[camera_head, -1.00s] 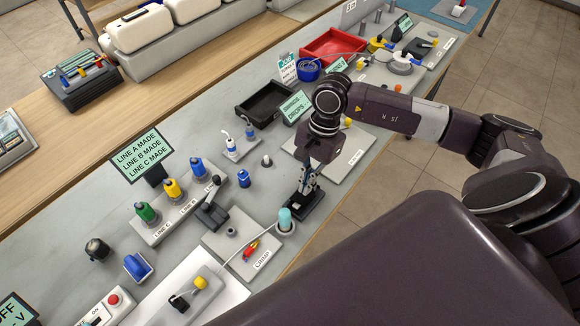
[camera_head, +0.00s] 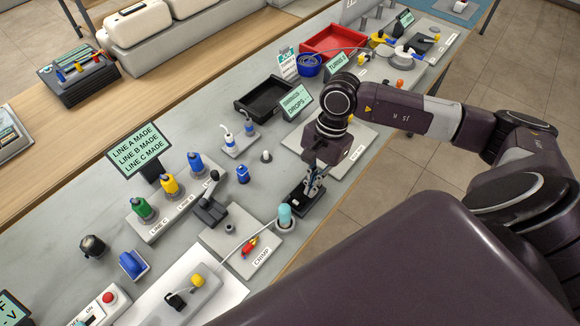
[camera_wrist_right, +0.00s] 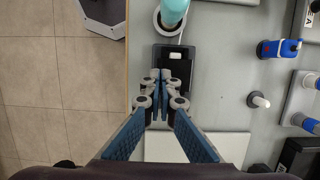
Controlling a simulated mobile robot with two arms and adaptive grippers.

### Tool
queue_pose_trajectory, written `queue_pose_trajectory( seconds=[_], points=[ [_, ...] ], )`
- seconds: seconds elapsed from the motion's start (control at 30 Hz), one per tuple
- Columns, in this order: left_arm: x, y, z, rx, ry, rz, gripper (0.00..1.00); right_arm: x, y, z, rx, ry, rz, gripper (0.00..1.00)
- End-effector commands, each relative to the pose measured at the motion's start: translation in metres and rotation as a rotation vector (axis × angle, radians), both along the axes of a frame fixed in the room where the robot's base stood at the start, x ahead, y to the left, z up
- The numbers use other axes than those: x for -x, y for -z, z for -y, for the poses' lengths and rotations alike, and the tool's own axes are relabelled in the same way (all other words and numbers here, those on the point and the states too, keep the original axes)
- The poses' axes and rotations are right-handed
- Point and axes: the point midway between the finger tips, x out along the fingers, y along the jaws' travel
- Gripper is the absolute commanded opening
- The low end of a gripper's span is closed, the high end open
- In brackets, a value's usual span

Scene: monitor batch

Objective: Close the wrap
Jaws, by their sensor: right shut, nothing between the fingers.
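My right gripper (camera_head: 313,184) is shut and empty, pointing down over a small black device (camera_head: 296,200) on the grey bench. No part is labelled as the wrap; this black device, with a small white block on it, may be it. In the wrist view the shut fingertips (camera_wrist_right: 166,82) are over the near end of the black device (camera_wrist_right: 187,72) and hide part of it. I cannot tell if they touch it. A teal-topped post (camera_head: 285,213) stands beside the device. My left gripper is not in view.
A plate marked CRIMP (camera_head: 225,243) with a red and yellow tool is left of the device. A black tray (camera_head: 265,98) is behind. The bench's front edge is close.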

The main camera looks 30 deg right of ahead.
Motion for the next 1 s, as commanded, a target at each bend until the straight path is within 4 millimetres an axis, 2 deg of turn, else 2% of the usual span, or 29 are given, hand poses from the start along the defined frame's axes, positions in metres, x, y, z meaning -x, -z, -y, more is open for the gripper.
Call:
queue_pose_trajectory(
  seconds=[0.27, 0.8, 1.0],
  points=[
    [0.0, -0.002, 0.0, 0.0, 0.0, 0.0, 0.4, 0.0, -0.004, 0.0, 0.001, 0.0, 0.0, 0.0],
    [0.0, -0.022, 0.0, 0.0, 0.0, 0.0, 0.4, 0.0, -0.055, 0.0, 0.001, 0.0, 0.0, 0.0],
    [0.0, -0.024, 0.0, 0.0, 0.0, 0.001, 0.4, 0.0, -0.061, 0.0, 0.001, 0.0, -0.001, 0.0]
  ],
)
